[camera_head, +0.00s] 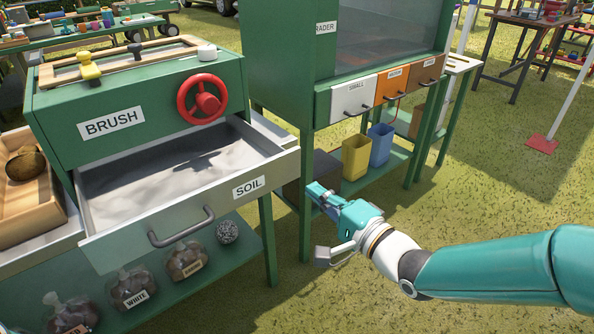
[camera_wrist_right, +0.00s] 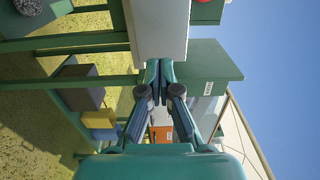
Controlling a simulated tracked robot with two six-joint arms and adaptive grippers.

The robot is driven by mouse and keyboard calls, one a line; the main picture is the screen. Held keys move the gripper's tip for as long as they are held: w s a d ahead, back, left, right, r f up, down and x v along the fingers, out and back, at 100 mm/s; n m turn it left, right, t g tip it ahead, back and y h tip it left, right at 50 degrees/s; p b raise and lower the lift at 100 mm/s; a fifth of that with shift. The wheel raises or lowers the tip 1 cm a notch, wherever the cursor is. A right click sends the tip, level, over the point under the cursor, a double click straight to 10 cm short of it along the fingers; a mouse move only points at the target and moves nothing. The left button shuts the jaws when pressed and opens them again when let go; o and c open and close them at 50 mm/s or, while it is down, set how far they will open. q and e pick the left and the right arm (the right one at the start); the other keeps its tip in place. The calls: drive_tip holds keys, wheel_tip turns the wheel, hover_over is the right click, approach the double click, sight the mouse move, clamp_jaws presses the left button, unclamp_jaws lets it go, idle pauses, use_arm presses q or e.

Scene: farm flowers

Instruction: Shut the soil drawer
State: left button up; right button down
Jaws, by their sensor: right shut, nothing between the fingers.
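The soil drawer (camera_head: 258,166) is pulled well out of the green cabinet (camera_head: 62,127). It holds grey soil (camera_head: 170,178), and its front has a SOIL label and a grey bar handle (camera_head: 180,228). My right gripper (camera_head: 318,190) is shut and empty, to the right of the drawer front and apart from the handle. In the right wrist view my right gripper (camera_wrist_right: 158,72) points toward the pale side of the drawer (camera_wrist_right: 160,30); I cannot tell how close the tips are. My left gripper is not in view.
A red wheel (camera_head: 203,99) sits on the cabinet front above the drawer. The green grader stand (camera_head: 277,60) is just behind my right gripper, with yellow (camera_head: 356,157) and blue (camera_head: 381,145) bins on its shelf. Several bags and a speckled ball (camera_head: 227,231) lie below the drawer. Grass in front is clear.

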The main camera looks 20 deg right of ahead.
sight(288, 171)
drive_tip(key=x, duration=0.7)
drive_tip(key=shift+f+b, duration=0.15)
drive_tip(key=shift+b, duration=0.25)
drive_tip(key=shift+d, duration=0.2)
drive_tip(key=shift+a, duration=0.1)
drive_tip(key=shift+w, duration=0.1)
